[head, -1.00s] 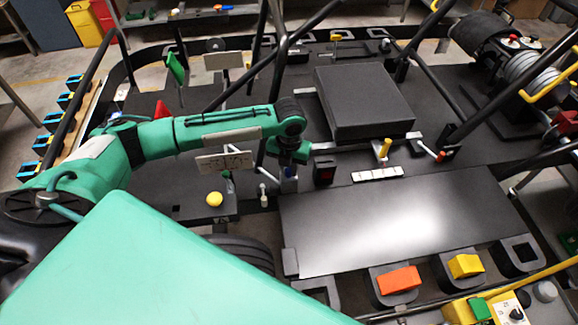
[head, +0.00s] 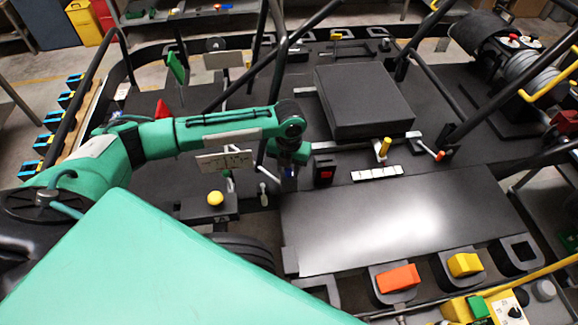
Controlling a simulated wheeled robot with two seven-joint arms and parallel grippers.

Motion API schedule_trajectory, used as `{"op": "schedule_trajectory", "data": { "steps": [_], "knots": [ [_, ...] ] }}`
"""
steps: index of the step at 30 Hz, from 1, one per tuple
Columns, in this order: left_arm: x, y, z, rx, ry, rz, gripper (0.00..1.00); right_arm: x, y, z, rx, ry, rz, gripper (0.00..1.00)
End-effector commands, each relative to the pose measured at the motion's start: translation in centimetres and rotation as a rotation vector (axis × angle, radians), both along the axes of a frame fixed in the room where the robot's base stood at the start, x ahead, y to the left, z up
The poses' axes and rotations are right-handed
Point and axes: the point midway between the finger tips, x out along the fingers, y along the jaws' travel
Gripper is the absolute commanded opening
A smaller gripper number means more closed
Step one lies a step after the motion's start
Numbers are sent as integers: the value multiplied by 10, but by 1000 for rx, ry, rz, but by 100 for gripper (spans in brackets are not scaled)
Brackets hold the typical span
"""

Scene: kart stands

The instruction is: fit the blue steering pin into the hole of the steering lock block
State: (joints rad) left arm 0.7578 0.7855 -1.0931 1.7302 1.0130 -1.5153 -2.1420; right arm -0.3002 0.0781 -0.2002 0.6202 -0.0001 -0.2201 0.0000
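My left arm reaches in from the left, and its gripper (head: 289,162) points down over the dark deck, left of a small black block with a red face. A small patch of blue, which looks like the blue steering pin (head: 290,173), shows right at the fingertips. The fingers are small and dark, so I cannot tell whether they are closed on it. The steering lock block and its hole cannot be made out; the gripper may cover them. My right gripper is not in view.
The black block with a red face (head: 324,172) stands close right of the gripper. A white labelled plate (head: 225,161) and a yellow knob (head: 215,198) are to its left. A yellow-topped lever (head: 384,148) and dark frame tubes (head: 278,60) stand nearby. A dark flat panel (head: 385,222) lies clear in front.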

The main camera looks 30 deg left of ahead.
Motion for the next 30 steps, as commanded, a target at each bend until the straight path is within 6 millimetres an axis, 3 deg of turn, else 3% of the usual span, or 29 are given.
{"op": "schedule_trajectory", "data": {
  "steps": [2, 14, 30],
  "knots": [
    [0, 0, 0, 0, 0, 0, 44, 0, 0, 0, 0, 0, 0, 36],
    [1, 0, 8, -1, -3, 1, 44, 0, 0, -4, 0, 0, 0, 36],
    [2, 0, 116, 0, -4, 0, 44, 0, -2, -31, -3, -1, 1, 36]
  ]
}}
